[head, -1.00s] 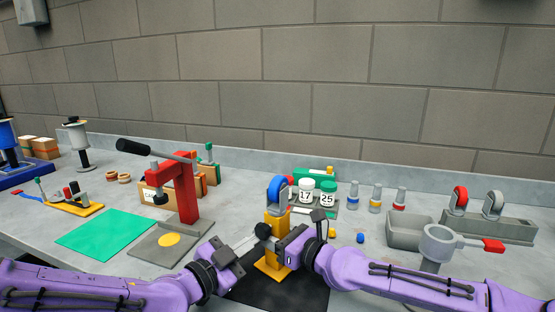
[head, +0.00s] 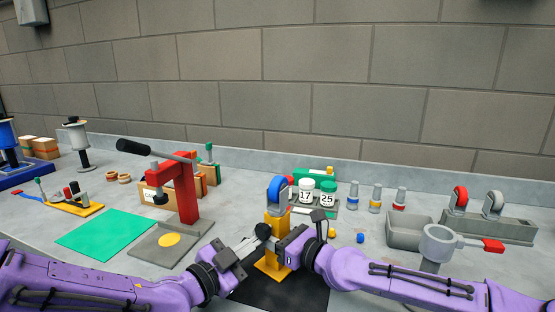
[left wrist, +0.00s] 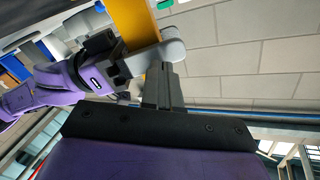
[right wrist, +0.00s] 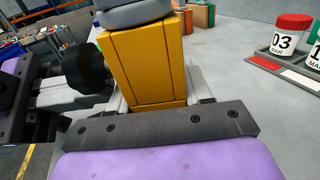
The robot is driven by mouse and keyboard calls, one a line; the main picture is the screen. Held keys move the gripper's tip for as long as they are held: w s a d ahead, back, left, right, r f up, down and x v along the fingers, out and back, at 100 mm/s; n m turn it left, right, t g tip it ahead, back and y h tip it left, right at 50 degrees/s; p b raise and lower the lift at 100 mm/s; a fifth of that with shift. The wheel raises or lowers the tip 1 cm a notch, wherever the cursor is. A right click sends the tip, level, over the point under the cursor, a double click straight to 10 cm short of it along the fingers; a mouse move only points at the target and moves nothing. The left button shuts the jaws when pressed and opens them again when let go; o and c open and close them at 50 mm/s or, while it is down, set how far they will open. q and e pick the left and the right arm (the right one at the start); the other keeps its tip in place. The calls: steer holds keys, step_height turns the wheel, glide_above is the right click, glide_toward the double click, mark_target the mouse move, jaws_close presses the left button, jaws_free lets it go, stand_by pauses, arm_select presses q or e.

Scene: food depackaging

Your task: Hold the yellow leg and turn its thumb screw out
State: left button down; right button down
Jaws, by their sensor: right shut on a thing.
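The yellow leg (head: 272,246) stands upright on its yellow foot and carries a blue-and-grey wheel (head: 280,192). It also fills the middle of the right wrist view (right wrist: 147,65). Its dark thumb screw (head: 263,230) sticks out on the left side and shows as a round black knob in the right wrist view (right wrist: 86,68). My right gripper (head: 283,240) is shut on the leg. My left gripper (head: 254,241) is beside the thumb screw.
A black mat (head: 280,295) lies under the leg. A red press (head: 186,190) and a green mat (head: 105,233) stand to the left.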

arm_select(q)
steer(key=shift+f, duration=0.15)
steer(key=shift+s+a, duration=0.1)
steer(key=shift+a, duration=0.1)
steer(key=v, duration=0.5)
steer(key=shift+s+a, duration=0.2)
steer(key=shift+a, duration=0.05)
steer(key=shift+f, duration=0.1)
arm_select(e)
steer(key=shift+c, duration=2)
jaws_free()
